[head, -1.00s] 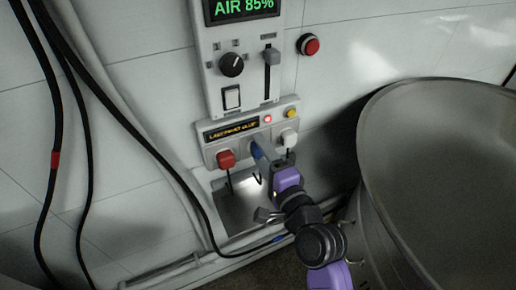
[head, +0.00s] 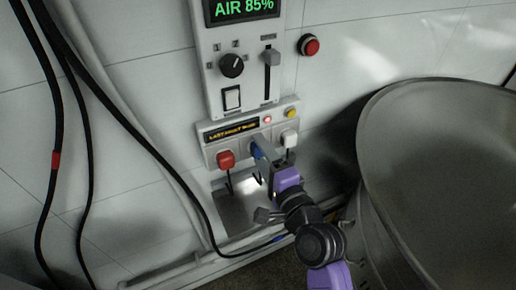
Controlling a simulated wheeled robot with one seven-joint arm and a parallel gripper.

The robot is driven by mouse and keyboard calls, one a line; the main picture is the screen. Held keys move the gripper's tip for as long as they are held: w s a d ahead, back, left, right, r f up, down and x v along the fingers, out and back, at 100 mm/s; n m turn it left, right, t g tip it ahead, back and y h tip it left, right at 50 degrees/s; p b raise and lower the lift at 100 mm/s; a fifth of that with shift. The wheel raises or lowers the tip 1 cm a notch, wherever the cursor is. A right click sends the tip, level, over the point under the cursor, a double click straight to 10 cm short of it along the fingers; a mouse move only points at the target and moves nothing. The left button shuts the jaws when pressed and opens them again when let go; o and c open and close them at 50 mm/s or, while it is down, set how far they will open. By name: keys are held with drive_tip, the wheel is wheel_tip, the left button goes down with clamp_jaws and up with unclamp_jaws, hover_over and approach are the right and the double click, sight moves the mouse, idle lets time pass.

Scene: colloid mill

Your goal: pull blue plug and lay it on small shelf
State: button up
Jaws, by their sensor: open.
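The blue plug (head: 256,152) sits in the middle of the socket panel (head: 209,146), between a red plug (head: 226,159) and a white plug (head: 289,138). My gripper (head: 258,150) is open and reaches up to the blue plug from the lower right. A grey finger covers part of the plug, and I cannot tell whether it touches. The small shelf (head: 232,211) is a bare metal plate below the panel. My arm hides its right side.
A large metal vessel (head: 440,180) fills the right side close to my arm. Black cables (head: 87,150) hang at the left. A control box (head: 215,75) with a knob and slider is above, with a red button (head: 309,45) beside it.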

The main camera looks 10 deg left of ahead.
idle(0.4)
clamp_jaws()
drive_tip(key=shift+s, duration=0.1)
drive_tip(key=shift+p+v, duration=0.35)
drive_tip(key=shift+v, duration=2.55)
